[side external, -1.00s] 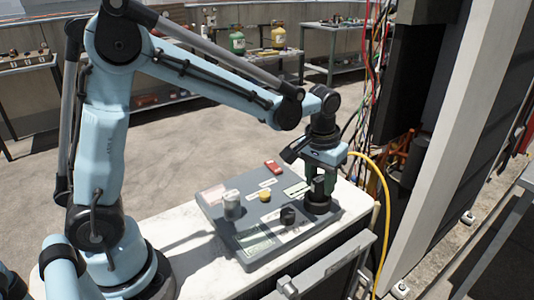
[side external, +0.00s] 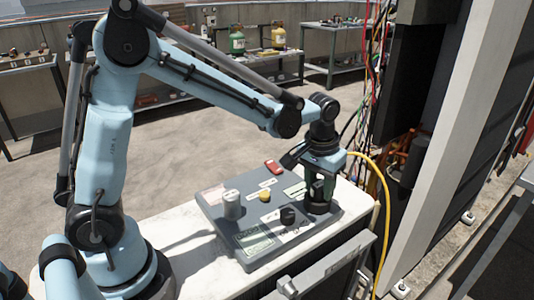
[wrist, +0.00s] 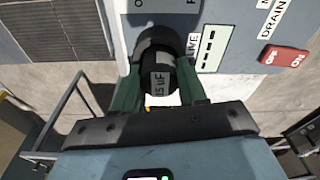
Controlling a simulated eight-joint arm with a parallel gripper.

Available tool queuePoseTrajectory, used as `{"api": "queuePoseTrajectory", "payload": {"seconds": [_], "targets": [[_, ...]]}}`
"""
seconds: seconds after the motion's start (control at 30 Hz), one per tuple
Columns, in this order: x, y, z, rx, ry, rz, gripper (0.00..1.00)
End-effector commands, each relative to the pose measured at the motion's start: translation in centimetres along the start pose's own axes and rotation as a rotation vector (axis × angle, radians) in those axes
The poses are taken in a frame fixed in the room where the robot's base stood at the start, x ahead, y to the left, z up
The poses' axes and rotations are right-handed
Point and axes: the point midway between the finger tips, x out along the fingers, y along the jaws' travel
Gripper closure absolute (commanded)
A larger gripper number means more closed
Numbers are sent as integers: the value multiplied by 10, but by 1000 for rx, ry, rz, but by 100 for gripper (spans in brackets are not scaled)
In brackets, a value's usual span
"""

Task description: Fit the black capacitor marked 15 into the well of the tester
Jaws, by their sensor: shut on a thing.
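The black capacitor (wrist: 160,82) shows its "15 uF" marking in the wrist view. My gripper (wrist: 158,88) is shut on it, with one green finger on each side. The grey tester (side external: 215,208) lies on the white bench top. Its well is a raised dark round collar (side external: 317,206) near the tester's right end; the collar also shows in the wrist view (wrist: 155,40). My gripper (side external: 320,186) points down over the well, and the capacitor looks roughly upright. The capacitor's lower end meets the collar's mouth in the picture. How deep it sits, if at all, is hidden.
A yellow hose (side external: 384,205) and hanging wires are close on the right. A grey panel with a handle (side external: 320,270) is in front.

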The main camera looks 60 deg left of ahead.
Motion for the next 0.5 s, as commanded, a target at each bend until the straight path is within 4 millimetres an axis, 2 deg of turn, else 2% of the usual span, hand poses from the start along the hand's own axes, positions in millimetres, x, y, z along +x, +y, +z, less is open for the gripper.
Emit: {"api": "queuePoseTrajectory", "payload": {"seconds": [0.13, 0.17, 0.33, 0.5], "targets": [[2, 0, 0, 0, 0, 0, 91], [2, 0, 0, 0, 0, 0, 57], [2, 0, 0, 0, 0, 0, 31], [2, 0, 0, 0, 0, 0, 29]]}}
